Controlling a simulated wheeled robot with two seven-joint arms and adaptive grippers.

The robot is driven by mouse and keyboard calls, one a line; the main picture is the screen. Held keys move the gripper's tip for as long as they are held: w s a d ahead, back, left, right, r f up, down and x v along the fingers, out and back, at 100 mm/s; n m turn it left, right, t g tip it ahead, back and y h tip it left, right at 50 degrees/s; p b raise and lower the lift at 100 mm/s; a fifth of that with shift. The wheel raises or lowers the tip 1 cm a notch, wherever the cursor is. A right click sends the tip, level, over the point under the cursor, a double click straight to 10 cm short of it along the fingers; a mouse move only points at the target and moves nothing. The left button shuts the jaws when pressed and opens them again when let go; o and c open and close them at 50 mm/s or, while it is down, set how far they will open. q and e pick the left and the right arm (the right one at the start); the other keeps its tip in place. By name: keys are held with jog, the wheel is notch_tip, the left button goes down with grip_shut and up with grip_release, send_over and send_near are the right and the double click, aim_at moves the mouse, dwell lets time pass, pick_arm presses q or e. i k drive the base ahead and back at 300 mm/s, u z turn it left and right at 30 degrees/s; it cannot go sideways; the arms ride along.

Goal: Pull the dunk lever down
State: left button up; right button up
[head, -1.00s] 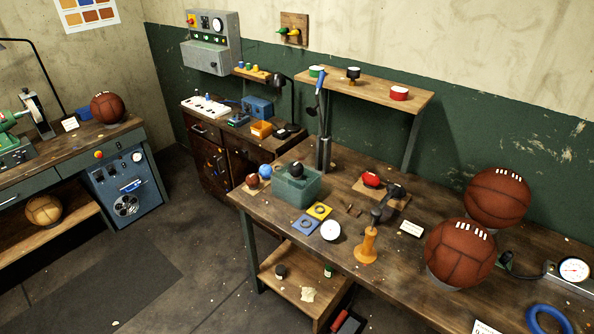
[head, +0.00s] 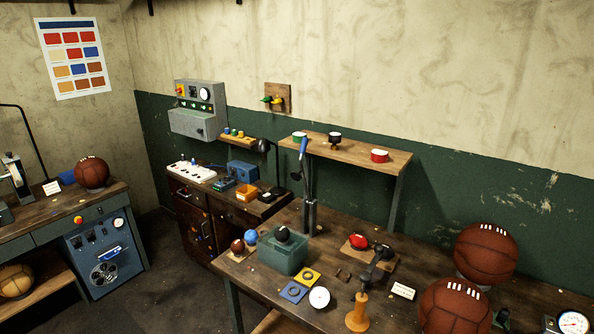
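A lever with a blue grip (head: 303,148) stands steeply upright on the workbench, its grip up at the height of the small shelf. It joins a dark metal post (head: 309,217) behind a teal tank (head: 285,258). I take this as the dunk lever; no label on it is readable. A dark ball (head: 283,234) shows at the top of the tank. A brown ball (head: 237,246) and a blue ball (head: 251,237) are at the tank's left. Neither of my grippers is in view.
The workbench (head: 330,265) also holds an orange-handled tool (head: 357,314), a red object (head: 358,241) on a board and two large leather balls at right. A small shelf (head: 350,151) stands behind the lever. Dark floor (head: 165,278) is open at left.

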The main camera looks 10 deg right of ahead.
aim_at(296, 176)
jog(key=u, duration=0.8)
jog(key=k, duration=1.05)
jog(key=u, duration=1)
jog(key=i, duration=2.15)
jog(key=z, duration=1.15)
jog(key=i, duration=1.15)
jog(key=z, duration=1)
